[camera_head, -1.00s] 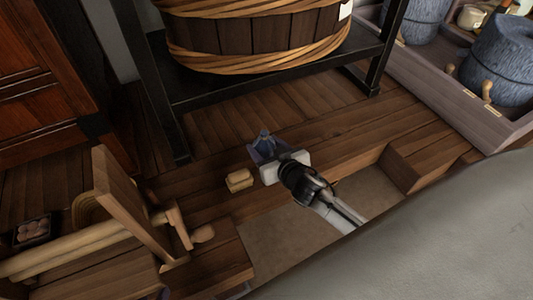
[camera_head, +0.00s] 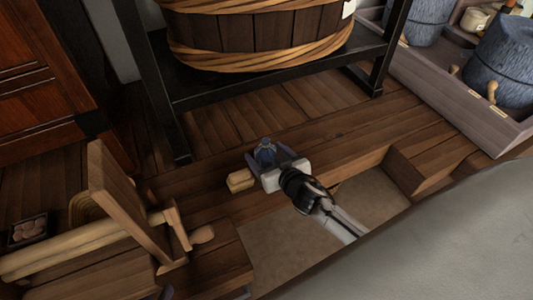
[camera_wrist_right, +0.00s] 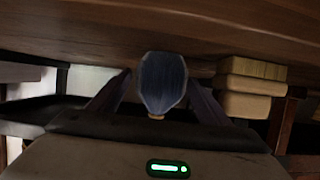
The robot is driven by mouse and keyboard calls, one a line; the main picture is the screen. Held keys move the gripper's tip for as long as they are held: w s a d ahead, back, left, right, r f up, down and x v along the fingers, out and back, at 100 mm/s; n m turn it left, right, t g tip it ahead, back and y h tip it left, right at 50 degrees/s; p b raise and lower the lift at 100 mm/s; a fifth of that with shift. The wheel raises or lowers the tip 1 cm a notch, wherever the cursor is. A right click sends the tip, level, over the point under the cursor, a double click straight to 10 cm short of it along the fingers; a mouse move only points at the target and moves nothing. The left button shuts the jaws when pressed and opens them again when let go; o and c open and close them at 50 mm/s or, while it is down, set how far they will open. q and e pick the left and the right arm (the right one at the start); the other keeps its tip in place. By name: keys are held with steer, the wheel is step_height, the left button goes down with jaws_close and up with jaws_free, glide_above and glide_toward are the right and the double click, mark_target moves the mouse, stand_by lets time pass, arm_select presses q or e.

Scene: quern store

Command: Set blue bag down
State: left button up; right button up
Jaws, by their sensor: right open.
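The small blue bag (camera_head: 265,152) stands upright on the brown wooden boards (camera_head: 205,192), in the middle of the head view. My right gripper (camera_head: 267,160) is around it, with its fingers spread apart on either side. In the right wrist view the bag (camera_wrist_right: 162,82) is between the two open fingers, with a gap on both sides. A small grey-purple tip at the bottom edge of the head view looks like part of my left gripper (camera_head: 165,293); the rest is hidden behind the wooden bench.
Tan blocks (camera_head: 240,181) lie just left of the bag. A wooden tub (camera_head: 255,40) stands on a black metal rack (camera_head: 200,97) behind. A wooden frame with a roller (camera_head: 125,205) is at the left.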

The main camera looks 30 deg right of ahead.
arm_select(q)
steer(key=shift+a+r+p, duration=0.1)
steer(key=shift+r+p, duration=0.2)
arm_select(e)
steer(key=shift+s+r, duration=0.15)
steer(key=shift+r, duration=0.15)
arm_select(q)
steer(key=a+r+p, duration=0.1)
steer(key=s+t+p, duration=0.1)
steer(key=p, duration=0.1)
steer(key=shift+s+a+r+n+y, duration=0.2)
steer(key=shift+a+r+n+y, duration=0.1)
steer(key=shift+a+r, duration=0.1)
arm_select(e)
steer(key=v, duration=1.1)
steer(key=shift+s, duration=0.35)
